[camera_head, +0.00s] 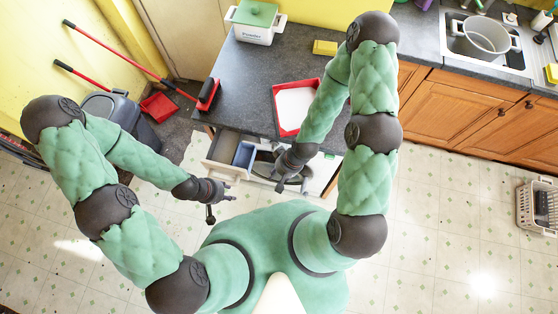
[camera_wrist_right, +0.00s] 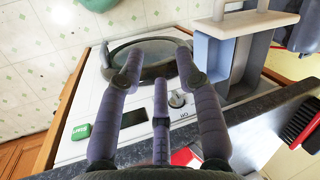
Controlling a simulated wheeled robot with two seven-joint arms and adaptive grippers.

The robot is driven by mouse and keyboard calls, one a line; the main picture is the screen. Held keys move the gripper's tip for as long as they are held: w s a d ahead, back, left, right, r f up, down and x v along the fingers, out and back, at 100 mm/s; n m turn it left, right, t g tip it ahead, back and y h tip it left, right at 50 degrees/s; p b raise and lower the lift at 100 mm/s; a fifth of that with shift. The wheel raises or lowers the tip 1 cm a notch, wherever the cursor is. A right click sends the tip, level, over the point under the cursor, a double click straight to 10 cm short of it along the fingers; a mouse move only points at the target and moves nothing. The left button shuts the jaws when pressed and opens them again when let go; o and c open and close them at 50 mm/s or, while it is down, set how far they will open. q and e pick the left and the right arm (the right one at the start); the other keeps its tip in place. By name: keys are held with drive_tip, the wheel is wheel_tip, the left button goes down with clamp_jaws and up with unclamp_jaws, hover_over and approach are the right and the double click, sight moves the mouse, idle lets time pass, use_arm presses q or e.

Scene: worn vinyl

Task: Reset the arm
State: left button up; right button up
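My left gripper (camera_head: 225,193) is at the end of the green arm coming in from the left. Its fingers look spread and empty, over the floor just in front of the open drawer. My right gripper (camera_head: 279,185) reaches down at the counter's front edge, beside the open drawer. In the right wrist view the right gripper (camera_wrist_right: 157,75) has its fingers spread apart with nothing between them. Behind them is the white appliance front (camera_wrist_right: 95,118) with a dark round door (camera_wrist_right: 150,53) and a knob (camera_wrist_right: 178,99).
The open drawer (camera_head: 218,168) with a blue-grey bin (camera_head: 244,155) juts out near both grippers. The dark counter (camera_head: 245,75) holds a red tray (camera_head: 276,105), a white-and-green container (camera_head: 256,20) and a yellow sponge (camera_head: 325,47). A laundry basket (camera_head: 525,207) stands on the right floor.

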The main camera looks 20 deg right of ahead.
drive_tip(key=shift+s+a+f+m, duration=0.15)
drive_tip(key=shift+s+f+m, duration=0.1)
drive_tip(key=shift+s+m, duration=0.35)
wheel_tip(320, 180, down, 19)
drive_tip(key=b, duration=1.9)
drive_tip(key=shift+o, duration=0.3)
